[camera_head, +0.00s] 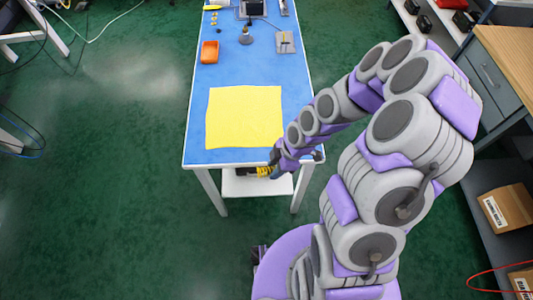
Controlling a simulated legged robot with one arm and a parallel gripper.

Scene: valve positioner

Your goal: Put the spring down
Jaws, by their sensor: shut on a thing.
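My gripper (275,160) is at the front right corner of the blue-topped table (198,125), at its near edge. It is small in the head view and partly hidden by my arm. It is shut on the spring. A small yellow and dark coiled thing (265,171), which looks like the spring, shows right by the fingers, just past the table's front edge. How it sits between the fingers is too small to tell. A yellow cloth or mat (244,117) lies flat on the near half of the table, to the left of my gripper.
An orange bin (210,52) stands further back on the table. A grey plate with a part (285,42) and a small round-based part (246,37) stand behind the mat. A white lower shelf (240,185) is under the table. A wooden-topped cabinet (500,55) is at right.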

